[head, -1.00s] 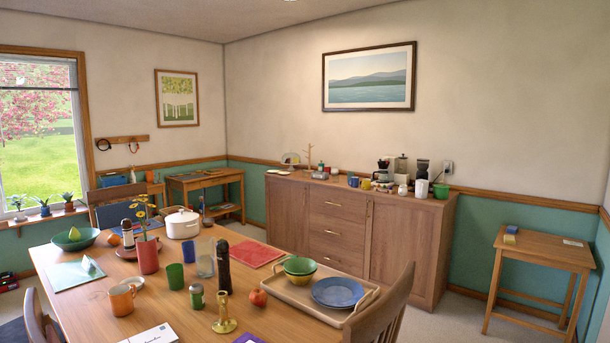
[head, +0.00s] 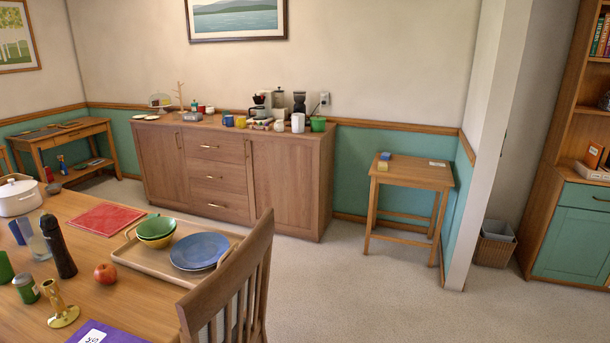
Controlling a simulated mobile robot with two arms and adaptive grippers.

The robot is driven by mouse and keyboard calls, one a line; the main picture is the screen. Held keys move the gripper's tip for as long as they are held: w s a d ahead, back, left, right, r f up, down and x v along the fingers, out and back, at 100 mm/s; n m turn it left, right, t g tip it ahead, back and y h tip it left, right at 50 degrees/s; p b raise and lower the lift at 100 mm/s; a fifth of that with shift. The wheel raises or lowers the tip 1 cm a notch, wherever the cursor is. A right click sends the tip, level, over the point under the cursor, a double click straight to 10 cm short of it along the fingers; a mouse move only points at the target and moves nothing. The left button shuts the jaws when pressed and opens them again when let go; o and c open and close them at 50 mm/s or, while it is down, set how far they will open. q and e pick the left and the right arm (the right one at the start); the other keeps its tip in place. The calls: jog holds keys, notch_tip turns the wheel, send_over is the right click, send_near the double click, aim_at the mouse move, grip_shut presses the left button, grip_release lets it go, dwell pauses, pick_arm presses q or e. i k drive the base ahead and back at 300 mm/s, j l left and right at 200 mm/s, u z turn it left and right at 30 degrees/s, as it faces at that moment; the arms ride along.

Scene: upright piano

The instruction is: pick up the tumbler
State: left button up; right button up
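Several tumbler-like vessels stand at the left edge of the head view on the wooden dining table (head: 112,296). A clear glass tumbler (head: 36,243) stands just left of the tall dark pepper mill (head: 58,246). A blue cup (head: 16,233) is beside it, partly behind the glass. A green cup (head: 5,268) is cut off by the left picture edge. I cannot tell which of these the task means. Neither of my grippers is in view.
A tray (head: 135,256) with bowls and a blue plate (head: 199,251), an apple (head: 105,273) and a brass candlestick (head: 59,304) are on the table. A chair (head: 232,285) stands at its right end. Open floor (head: 370,295) lies to the right, before a small side table (head: 412,174).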

aim_at(175, 112)
jog(key=i+l+z, duration=0.2)
jog(key=i, duration=0.35)
jog(key=i+l+z, duration=0.2)
jog(key=i, duration=0.35)
jog(key=i+z, duration=0.15)
jog(key=i, duration=0.4)
jog(key=i+u, duration=0.15)
jog(key=i, duration=0.4)
jog(key=i+l+u, duration=0.15)
jog(key=i, duration=0.4)
jog(key=i+l+u, duration=0.1)
jog(key=i, duration=0.4)
jog(key=i+j+u, duration=0.2)
jog(key=i+u, duration=0.25)
jog(key=i+j+u, duration=0.1)
jog(key=i+u, duration=0.65)
jog(key=u, duration=0.15)
jog(key=i+l+u, duration=0.2)
jog(key=i+u, duration=0.25)
jog(key=i+j+u, duration=0.2)
jog(key=i, duration=0.6)
jog(key=i+j+u, duration=0.2)
jog(key=i, duration=0.55)
